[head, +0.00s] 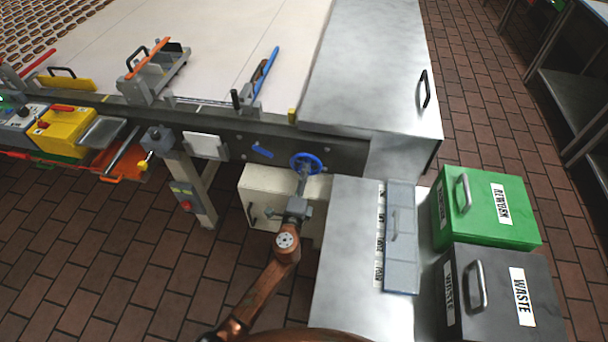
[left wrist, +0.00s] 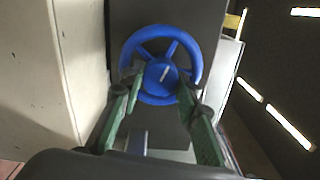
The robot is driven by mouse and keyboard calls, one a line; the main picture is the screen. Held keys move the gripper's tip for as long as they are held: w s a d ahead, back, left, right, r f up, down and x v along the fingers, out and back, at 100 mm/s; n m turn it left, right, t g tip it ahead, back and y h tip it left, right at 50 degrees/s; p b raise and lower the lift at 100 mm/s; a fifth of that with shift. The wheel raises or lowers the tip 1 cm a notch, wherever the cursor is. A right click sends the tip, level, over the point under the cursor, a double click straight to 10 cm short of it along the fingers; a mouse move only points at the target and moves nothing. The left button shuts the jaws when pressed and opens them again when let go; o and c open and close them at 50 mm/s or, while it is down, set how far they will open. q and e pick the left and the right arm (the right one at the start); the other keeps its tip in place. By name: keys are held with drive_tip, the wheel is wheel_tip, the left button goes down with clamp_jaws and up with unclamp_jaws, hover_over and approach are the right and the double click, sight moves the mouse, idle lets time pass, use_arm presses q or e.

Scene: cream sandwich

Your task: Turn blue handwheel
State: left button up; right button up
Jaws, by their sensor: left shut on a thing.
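The blue handwheel (head: 306,163) is mounted on the dark side panel of the machine, below the conveyor's edge. In the left wrist view the handwheel (left wrist: 160,66) shows its rim, spokes and hub. My left gripper (head: 303,176) reaches up to it from below. In the left wrist view the two green fingers of the left gripper (left wrist: 160,90) lie either side of the hub at the lower part of the wheel, shut on it. The fingertips hide parts of the lower wheel. My right gripper is not in view.
A steel table (head: 345,240), a green REWORK bin (head: 485,209) and a dark WASTE bin (head: 505,295) stand to the right. Open brick floor lies at the lower left.

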use_arm(q)
drive_tip(key=m+p, duration=0.1)
drive_tip(key=m, duration=0.2)
drive_tip(key=shift+m, duration=0.3)
drive_tip(key=shift+f+m+p, duration=0.15)
drive_tip(key=shift+m+p, duration=0.65)
drive_tip(key=shift+m, duration=1.1)
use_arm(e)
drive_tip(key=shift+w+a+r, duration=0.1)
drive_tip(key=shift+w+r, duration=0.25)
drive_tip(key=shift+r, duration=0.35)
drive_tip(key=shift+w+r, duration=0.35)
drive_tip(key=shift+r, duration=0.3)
use_arm(q)
drive_tip(key=o, duration=1.2)
drive_tip(key=shift+c, duration=0.2)
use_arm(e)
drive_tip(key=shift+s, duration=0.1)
use_arm(q)
drive_tip(key=s+a, duration=0.2)
drive_tip(key=s, duration=0.9)
drive_tip(key=shift+s+a, duration=0.2)
drive_tip(key=shift+s, duration=0.2)
